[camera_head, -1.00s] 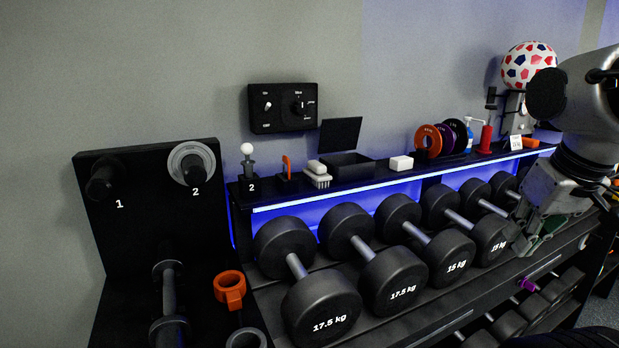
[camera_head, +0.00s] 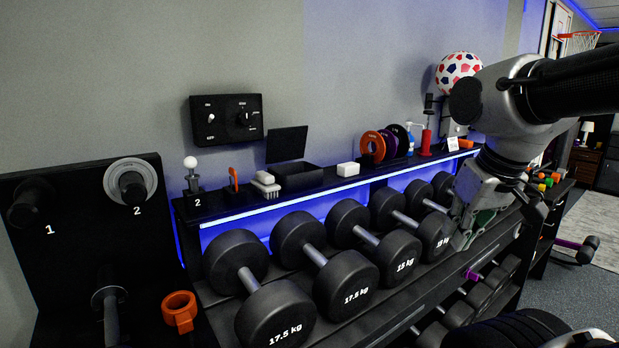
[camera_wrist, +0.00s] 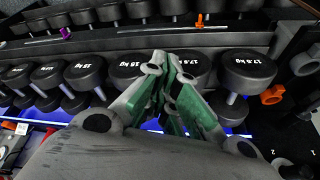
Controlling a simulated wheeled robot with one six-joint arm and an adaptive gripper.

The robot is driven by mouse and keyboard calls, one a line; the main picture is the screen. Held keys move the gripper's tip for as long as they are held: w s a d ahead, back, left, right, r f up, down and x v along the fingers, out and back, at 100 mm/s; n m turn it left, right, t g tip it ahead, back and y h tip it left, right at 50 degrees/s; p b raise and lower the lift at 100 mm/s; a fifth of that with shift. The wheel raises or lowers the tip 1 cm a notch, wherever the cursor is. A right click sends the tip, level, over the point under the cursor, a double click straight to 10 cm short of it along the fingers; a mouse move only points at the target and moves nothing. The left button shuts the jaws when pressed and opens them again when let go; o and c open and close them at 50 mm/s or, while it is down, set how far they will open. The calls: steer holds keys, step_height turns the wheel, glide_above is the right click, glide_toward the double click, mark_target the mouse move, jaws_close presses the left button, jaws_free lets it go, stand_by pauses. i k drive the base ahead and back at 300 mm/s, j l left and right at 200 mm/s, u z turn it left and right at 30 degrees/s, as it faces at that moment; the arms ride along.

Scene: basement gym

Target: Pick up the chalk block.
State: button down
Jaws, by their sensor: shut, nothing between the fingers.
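The chalk block (camera_head: 348,169) is a small white block. It rests on the narrow black shelf (camera_head: 225,210) above the dumbbells in the head view, between a black open-lidded box and the coloured discs. My gripper (camera_head: 460,238) is to the right of the block and lower, in front of the 15 kg dumbbells and well apart from the block. It is shut and empty. In the wrist view its green-padded fingers (camera_wrist: 172,98) point among the dumbbells; I cannot make out the block there.
The black box (camera_head: 295,176) with raised lid and a white-topped brush (camera_head: 265,184) stand left of the block. Orange, purple and black discs (camera_head: 372,147) stand to its right. Large dumbbells (camera_head: 345,283) fill the rack in front. A control panel (camera_head: 227,118) hangs on the wall.

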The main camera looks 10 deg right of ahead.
mark_target(349, 169)
steer(key=i+l+u, duration=0.25)
steer(key=l, duration=0.35)
steer(key=l+u, duration=0.25)
steer(key=l, duration=0.3)
steer(key=i+l+u, duration=0.1)
steer(key=l+u, duration=0.15)
steer(key=l, duration=0.4)
